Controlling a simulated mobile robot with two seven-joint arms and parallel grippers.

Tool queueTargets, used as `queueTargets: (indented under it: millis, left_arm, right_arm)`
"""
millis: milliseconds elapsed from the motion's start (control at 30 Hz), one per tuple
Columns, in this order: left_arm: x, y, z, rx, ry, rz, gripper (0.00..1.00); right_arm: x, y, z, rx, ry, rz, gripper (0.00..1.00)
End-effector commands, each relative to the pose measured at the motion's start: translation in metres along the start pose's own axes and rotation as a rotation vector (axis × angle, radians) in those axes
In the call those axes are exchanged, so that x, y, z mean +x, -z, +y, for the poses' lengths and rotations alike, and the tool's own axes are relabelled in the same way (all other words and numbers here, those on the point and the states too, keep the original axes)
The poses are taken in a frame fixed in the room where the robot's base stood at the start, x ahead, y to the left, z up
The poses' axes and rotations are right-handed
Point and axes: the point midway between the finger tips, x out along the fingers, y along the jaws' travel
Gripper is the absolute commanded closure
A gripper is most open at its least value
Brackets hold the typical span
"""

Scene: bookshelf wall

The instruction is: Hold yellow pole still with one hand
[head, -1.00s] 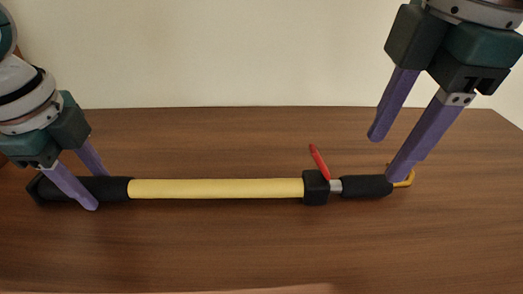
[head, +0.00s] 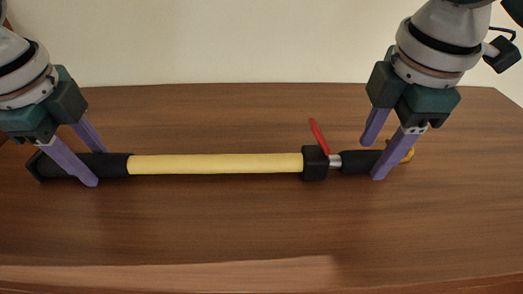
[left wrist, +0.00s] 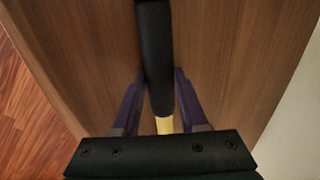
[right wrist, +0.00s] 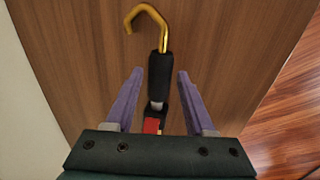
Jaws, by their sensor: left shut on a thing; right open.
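The yellow pole (head: 215,164) lies along the wooden table, with a black grip at its left end, a black clamp (head: 315,163) with a red lever (head: 319,136), and a shorter black grip (head: 360,162) ending in a yellow hook (right wrist: 148,17). My left gripper (head: 97,168) is shut on the black left grip, which also shows between its fingers in the left wrist view (left wrist: 155,60). My right gripper (head: 373,160) is open, its fingers on either side of the short black grip. In the right wrist view that grip (right wrist: 160,78) sits between the fingers with gaps on both sides.
The wooden table (head: 220,220) is otherwise clear, with free room in front of and behind the pole. Its front edge crosses the bottom of the head view. A pale wall (head: 220,40) stands behind it. Reddish wood floor (right wrist: 285,110) shows beyond the table.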

Motion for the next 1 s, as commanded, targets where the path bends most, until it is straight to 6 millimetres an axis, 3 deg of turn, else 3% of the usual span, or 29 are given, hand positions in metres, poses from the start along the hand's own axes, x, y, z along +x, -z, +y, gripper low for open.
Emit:
queueTargets:
  millis: [200, 500, 1000]
  left_arm:
    - [0.001, -0.001, 0.001, 0.0, -0.003, -0.002, 1.0]
    - [0.001, -0.001, 0.001, 0.0, -0.003, -0.002, 1.0]
    - [0.001, -0.001, 0.001, 0.0, -0.003, -0.002, 1.0]
  right_arm:
    - [0.014, 0.0, 0.0, -0.001, 0.0, -0.001, 0.46]
    - [0.015, 0.0, 0.0, -0.001, -0.001, -0.001, 0.46]
    - [0.015, 0.0, 0.0, 0.0, -0.001, -0.001, 1.0]
